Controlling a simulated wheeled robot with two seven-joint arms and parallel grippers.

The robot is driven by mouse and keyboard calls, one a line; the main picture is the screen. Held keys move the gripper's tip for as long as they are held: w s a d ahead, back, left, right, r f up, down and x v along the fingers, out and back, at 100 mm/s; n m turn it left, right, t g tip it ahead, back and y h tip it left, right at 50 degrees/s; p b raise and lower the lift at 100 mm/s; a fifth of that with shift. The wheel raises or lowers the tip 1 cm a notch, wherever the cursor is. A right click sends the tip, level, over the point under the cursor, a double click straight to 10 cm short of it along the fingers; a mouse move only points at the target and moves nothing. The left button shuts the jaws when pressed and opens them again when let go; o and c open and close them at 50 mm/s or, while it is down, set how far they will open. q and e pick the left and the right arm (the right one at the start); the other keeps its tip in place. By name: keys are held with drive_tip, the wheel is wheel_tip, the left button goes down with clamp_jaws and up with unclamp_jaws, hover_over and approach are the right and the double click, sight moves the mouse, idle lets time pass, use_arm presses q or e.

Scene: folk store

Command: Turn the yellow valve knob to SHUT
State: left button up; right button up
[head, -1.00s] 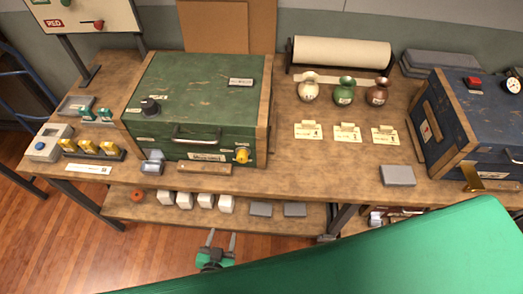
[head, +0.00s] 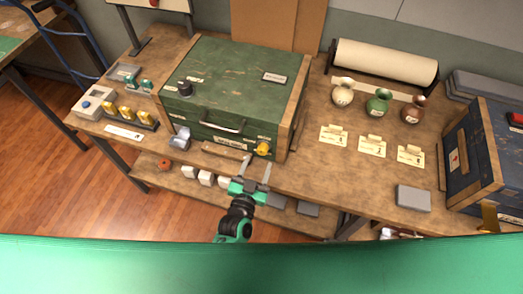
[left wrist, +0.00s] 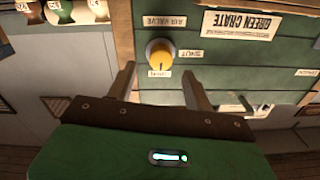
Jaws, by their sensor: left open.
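The yellow valve knob (head: 262,149) sits at the lower right of the green crate's (head: 228,83) front face. In the left wrist view the round knob (left wrist: 159,54) has a dark mark on its lower part, pointing at a small label that I cannot read clearly. A SHUT label (left wrist: 190,54) is to the knob's right and an AIR VALVE label (left wrist: 165,22) above it. My left gripper (head: 256,168) is open and empty, just in front of and below the knob. In the wrist view its fingers (left wrist: 157,74) straddle the knob's line, seemingly still apart from it. My right gripper is not in view.
The crate's handle (head: 222,125) and a wooden strip (head: 226,149) at the table edge lie left of the knob. A lower shelf (head: 150,178) with white and grey blocks is under the tabletop. Vases (head: 378,103) and a blue crate (head: 485,155) stand to the right.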

sight(261, 153)
use_arm(q)
drive_tip(key=shift+p+x, duration=0.45)
drive_tip(key=shift+x, duration=2.15)
drive_tip(key=c, duration=1)
